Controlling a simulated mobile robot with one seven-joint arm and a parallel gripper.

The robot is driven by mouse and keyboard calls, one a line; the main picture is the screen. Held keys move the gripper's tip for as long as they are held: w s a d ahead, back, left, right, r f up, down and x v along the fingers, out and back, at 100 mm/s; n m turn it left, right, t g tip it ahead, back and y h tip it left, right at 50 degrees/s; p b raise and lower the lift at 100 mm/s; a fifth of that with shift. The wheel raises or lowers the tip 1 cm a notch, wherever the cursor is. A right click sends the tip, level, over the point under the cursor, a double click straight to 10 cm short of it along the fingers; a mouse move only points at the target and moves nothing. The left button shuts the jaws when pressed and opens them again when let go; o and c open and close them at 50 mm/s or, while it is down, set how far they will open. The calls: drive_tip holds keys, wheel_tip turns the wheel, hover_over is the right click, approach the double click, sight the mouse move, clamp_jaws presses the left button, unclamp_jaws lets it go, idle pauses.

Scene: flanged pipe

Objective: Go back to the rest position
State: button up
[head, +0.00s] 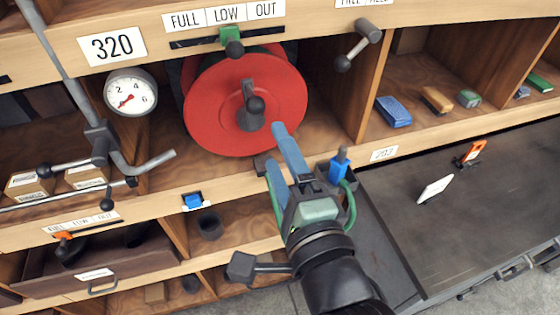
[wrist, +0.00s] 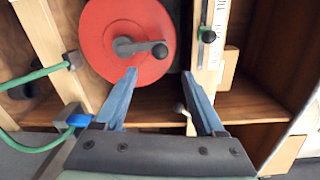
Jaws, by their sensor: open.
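My gripper (head: 272,150) is in the middle of the head view, with its blue fingers pointing up towards the shelf. In the wrist view the two blue fingers (wrist: 160,85) are spread apart with nothing between them. A red disc (head: 215,105) with a grey crank handle (head: 252,106) stands in the shelf bay just beyond the fingertips. In the wrist view the disc (wrist: 100,45) lies beyond the left finger. Whether the fingertips touch anything cannot be told for certain, but they hold nothing.
A gauge (head: 131,92), a lever (head: 358,45) and a grey pipe (head: 65,65) surround the bay. A dark worktop (head: 390,215) lies right, mostly clear.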

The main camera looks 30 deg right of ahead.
drive_tip(key=shift+s, duration=0.2)
idle(0.4)
drive_tip(key=w+a+r+n+t+y, duration=0.1)
drive_tip(key=w+a+r+n+t, duration=0.1)
drive_tip(key=a+r+n, duration=0.45)
drive_tip(key=w+a+r+n+t+y, duration=0.1)
drive_tip(key=w+r+n+t, duration=0.25)
drive_tip(key=r, duration=0.65)
drive_tip(key=s+a+r+n+t+y, duration=0.1)
drive_tip(key=s+a+r+n+t, duration=0.1)
drive_tip(key=a+r+n, duration=0.3)
drive_tip(key=s+a+r+n+t+y, duration=0.1)
drive_tip(key=s+a+r+n+t, duration=0.2)
drive_tip(key=r, duration=1)
drive_tip(key=a+n, duration=0.2)
drive_tip(key=n, duration=0.3)
drive_tip(key=shift+r+y, duration=0.2)
drive_tip(key=shift+y, duration=0.1)
